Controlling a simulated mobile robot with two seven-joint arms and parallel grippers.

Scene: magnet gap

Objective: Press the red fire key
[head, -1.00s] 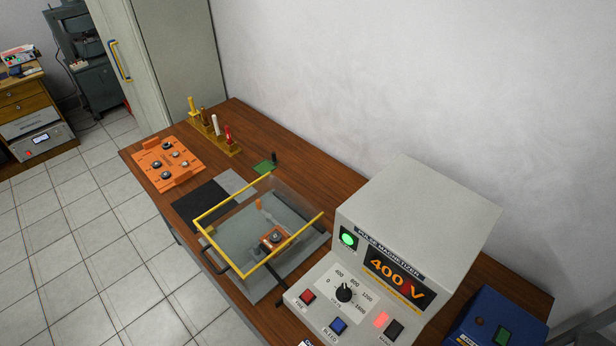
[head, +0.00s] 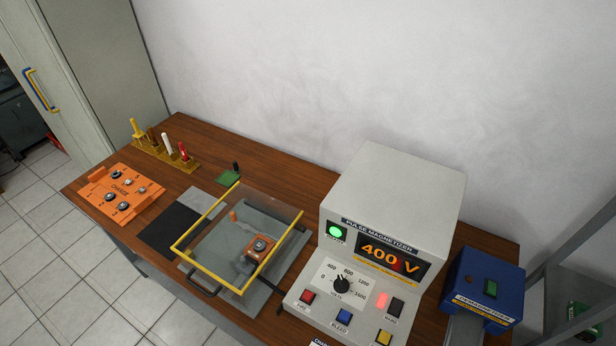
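The red fire key (head: 307,297) is on the sloped front panel of the grey pulse magnetizer (head: 393,190), at its left, above a label that reads FIRE. A blue bleed key (head: 343,316) and a yellow key (head: 383,338) are to its right. The display (head: 391,258) reads 400 V and a green lamp (head: 337,232) is lit. The volts dial (head: 341,285) sits above the keys. A small red light (head: 381,300) glows beside a dark switch (head: 396,306). Neither of my grippers shows in the head view.
Left of the magnetizer, a clear yellow-framed cover (head: 206,265) stands over a fixture with an orange and dark part (head: 260,246). An orange tray (head: 120,194), a tool rack (head: 166,155) and a black mat (head: 168,231) lie farther left. A blue demagnetizer (head: 484,288) stands at right.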

